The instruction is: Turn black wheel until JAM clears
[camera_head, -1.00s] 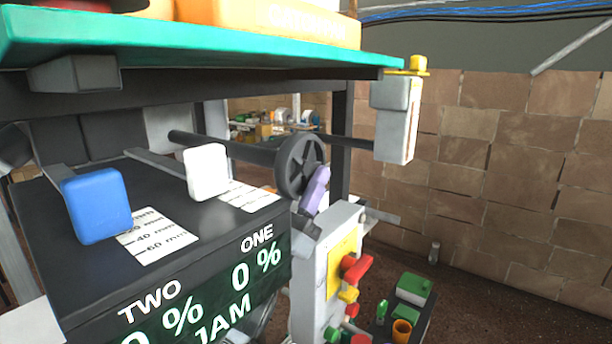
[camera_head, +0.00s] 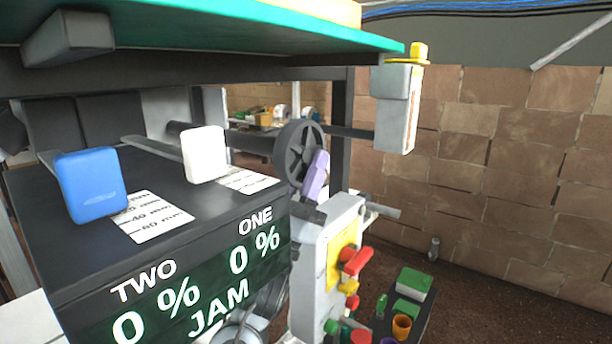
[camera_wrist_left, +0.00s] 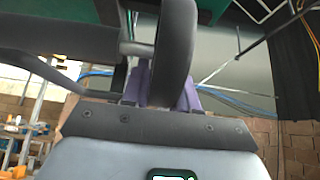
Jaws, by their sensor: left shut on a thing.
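The black wheel (camera_head: 297,150) with spokes stands upright on a shaft beside the dark machine. My left gripper (camera_head: 315,177), with purple fingers, is at the lower right of its rim. In the left wrist view the wheel's rim (camera_wrist_left: 177,50) runs between the purple fingers of my left gripper (camera_wrist_left: 165,88), one on each side, and they are shut on it. The display (camera_head: 205,290) on the machine's front shows JAM, TWO 0 % and ONE 0 %. My right gripper is not in view.
A blue block (camera_head: 90,187) and a white block (camera_head: 205,154) stand on arms above millimetre scales. A green shelf (camera_head: 250,30) hangs over the machine. A grey box (camera_head: 397,108) is right of the wheel. Green boxes (camera_head: 412,284) and a cup (camera_head: 401,327) stand lower right.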

